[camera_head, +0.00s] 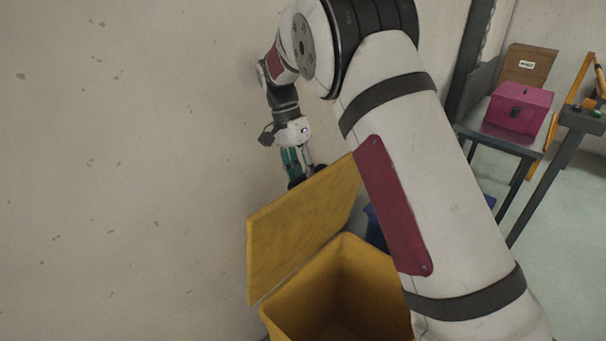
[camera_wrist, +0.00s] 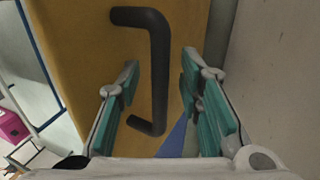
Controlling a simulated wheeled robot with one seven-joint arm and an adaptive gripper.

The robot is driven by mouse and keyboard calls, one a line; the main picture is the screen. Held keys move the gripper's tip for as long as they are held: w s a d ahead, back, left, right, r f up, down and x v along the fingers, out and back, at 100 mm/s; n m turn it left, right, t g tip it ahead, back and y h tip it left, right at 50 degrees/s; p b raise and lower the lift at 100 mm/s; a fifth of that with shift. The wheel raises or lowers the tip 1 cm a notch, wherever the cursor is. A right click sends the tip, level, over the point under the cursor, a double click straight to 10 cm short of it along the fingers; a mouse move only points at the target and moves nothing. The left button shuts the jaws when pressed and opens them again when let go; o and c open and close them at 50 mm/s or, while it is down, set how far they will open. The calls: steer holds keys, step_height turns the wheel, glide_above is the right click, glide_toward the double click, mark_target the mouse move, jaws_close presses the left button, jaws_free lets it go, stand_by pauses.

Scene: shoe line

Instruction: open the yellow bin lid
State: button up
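The yellow bin (camera_head: 365,280) stands against the wall with its mouth open, partly behind my arm. Its yellow lid (camera_head: 300,235) is raised and tilted up along the wall side of the bin. In the wrist view the lid (camera_wrist: 85,60) carries a black bar handle (camera_wrist: 158,70). My gripper (camera_wrist: 160,62) is open, with its teal-padded fingers on either side of the handle and visible gaps between. In the head view my gripper (camera_head: 299,170) is at the lid's far upper edge, its fingertips partly hidden.
The beige wall (camera_head: 120,170) is close beside the lid and my gripper. Something blue (camera_head: 374,226) shows behind the yellow bin. A table at right holds a magenta box (camera_head: 517,108) and a brown box (camera_head: 527,63).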

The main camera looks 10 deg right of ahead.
steer(key=v, duration=0.7)
steer(key=shift+r, duration=0.25)
